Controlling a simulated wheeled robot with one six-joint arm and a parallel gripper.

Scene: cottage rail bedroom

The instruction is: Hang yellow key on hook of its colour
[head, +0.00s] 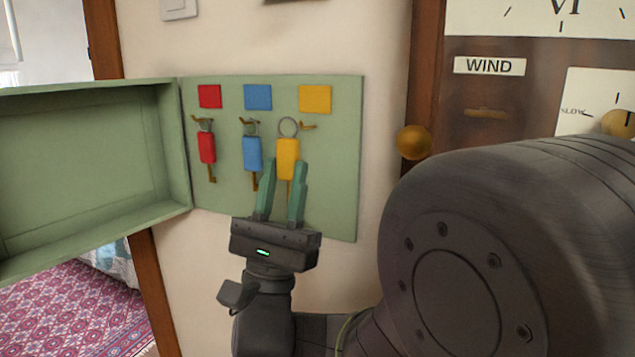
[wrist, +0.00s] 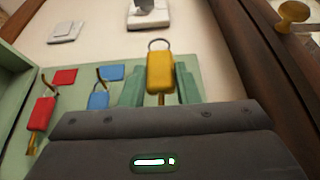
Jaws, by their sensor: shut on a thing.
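The yellow key (head: 288,158) has a yellow tag with a metal ring at its top. My gripper (head: 282,180) is shut on the yellow key and holds it upright in front of the green board (head: 337,180). The yellow hook (head: 308,126) is under the yellow square (head: 315,99). In the head view the ring shows just left of that hook; I cannot tell whether they touch. The key also shows between the fingers in the wrist view (wrist: 160,73), where the yellow hook and square are hidden.
A red key (head: 207,147) hangs under a red square, and a blue key (head: 252,153) under a blue square. The open green cabinet door (head: 80,170) is at the left. A round brass knob (head: 413,142) on the wooden clock case is at the right.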

